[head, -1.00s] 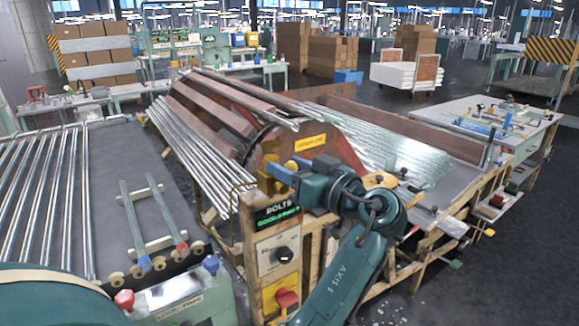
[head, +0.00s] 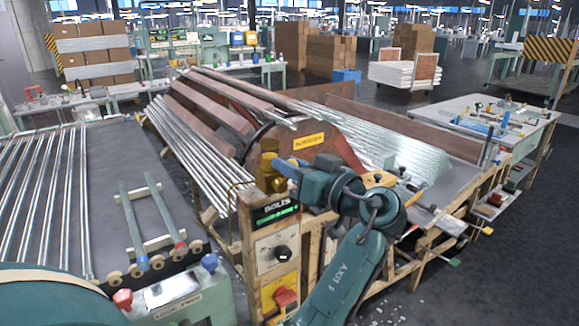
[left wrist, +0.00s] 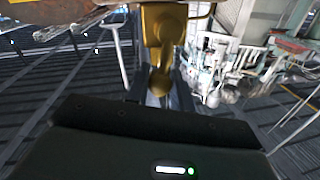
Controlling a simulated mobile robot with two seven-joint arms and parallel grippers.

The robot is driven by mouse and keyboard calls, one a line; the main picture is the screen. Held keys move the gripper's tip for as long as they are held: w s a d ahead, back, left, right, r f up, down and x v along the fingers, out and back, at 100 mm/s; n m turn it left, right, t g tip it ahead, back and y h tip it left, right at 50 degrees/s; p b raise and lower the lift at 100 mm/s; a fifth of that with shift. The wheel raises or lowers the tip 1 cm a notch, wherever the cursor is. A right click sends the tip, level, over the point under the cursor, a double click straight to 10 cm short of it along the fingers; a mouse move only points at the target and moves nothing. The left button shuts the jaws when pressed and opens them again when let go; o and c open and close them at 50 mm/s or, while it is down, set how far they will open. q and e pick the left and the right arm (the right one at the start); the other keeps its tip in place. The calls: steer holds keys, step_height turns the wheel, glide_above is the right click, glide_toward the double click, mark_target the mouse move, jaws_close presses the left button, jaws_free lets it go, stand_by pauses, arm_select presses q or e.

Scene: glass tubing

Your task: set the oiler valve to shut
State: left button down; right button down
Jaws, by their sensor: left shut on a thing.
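The brass oiler (head: 267,170) stands on top of the wooden post with the control panel in the head view. In the left wrist view its brass body (left wrist: 165,25) hangs in from the top, with a rounded brass end (left wrist: 159,84) between my fingers. My left gripper (head: 286,169) reaches it from the right, at about mid height. The left wrist view shows my left gripper (left wrist: 158,96) shut on that brass part, which I take to be the valve's handle. The exact handle angle is hard to tell. My right gripper is not in view.
Below the oiler are a lit green sign (head: 277,213), a black knob (head: 283,254) and a red switch (head: 285,297). A large drum with wooden bars (head: 212,108) and glass tubes (head: 190,150) stands behind. A sloped table (head: 455,185) lies to the right.

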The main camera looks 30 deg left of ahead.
arm_select(q)
steer(key=w+d+f+m+t+p, duration=0.1)
steer(key=w+f+m+t, duration=0.2)
steer(key=m, duration=1.3)
steer(key=shift+w+d+f+m+y+p, duration=0.2)
steer(key=shift+w+f+m+y+p, duration=0.15)
steer(key=shift+f, duration=0.5)
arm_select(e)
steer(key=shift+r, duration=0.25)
arm_select(q)
steer(key=c, duration=2.2)
jaws_free()
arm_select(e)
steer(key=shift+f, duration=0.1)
arm_select(q)
steer(key=c, duration=1.2)
jaws_free()
steer(key=shift+f, duration=0.1)
steer(key=shift+c, duration=0.2)
steer(key=shift+s+f, duration=0.1)
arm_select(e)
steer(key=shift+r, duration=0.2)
arm_select(q)
steer(key=shift+f, duration=0.1)
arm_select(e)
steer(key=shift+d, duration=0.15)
